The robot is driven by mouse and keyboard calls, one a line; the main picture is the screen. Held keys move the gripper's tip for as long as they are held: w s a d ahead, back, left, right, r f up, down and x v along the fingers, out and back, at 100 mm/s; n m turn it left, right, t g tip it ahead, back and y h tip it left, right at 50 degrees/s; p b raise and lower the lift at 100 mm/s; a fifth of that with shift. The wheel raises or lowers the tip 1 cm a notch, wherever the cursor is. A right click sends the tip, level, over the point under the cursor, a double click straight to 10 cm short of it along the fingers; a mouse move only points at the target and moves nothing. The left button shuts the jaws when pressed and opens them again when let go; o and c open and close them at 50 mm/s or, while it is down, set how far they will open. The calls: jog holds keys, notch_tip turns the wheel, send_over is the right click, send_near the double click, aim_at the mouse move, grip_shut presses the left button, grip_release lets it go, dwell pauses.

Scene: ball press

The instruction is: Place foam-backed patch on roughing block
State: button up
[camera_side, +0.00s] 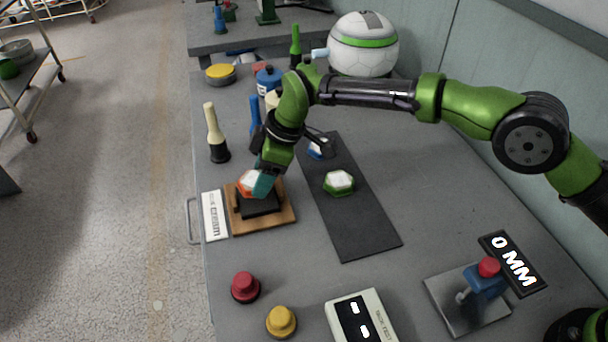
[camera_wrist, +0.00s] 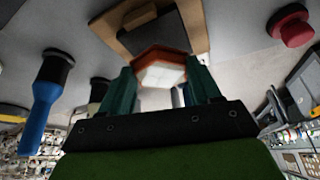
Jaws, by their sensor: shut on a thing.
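My gripper (camera_side: 265,182) is shut on an orange-edged hexagonal patch with a white face (camera_side: 247,184). The patch also shows between the teal fingers in the wrist view (camera_wrist: 160,70). The roughing block is the dark block on a wooden board (camera_side: 284,217); its black top (camera_side: 258,207) shows just in front of the patch. In the wrist view the dark block (camera_wrist: 160,33) lies beyond the patch. The patch is over the rear part of the board; I cannot tell whether it touches the block. A green-edged white patch (camera_side: 339,182) and a blue-edged one (camera_side: 318,150) lie on the dark mat.
The dark mat (camera_side: 362,233) lies right of the board. A cream-handled brush (camera_side: 214,135) stands behind left, and a white label plate (camera_side: 214,215) is at the left edge. Red (camera_side: 245,287) and yellow (camera_side: 281,321) knobs and a tester box (camera_side: 361,318) are in front.

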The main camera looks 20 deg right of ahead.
jog(key=shift+f, duration=1.75)
jog(key=shift+f, duration=0.2)
jog(key=o, duration=1)
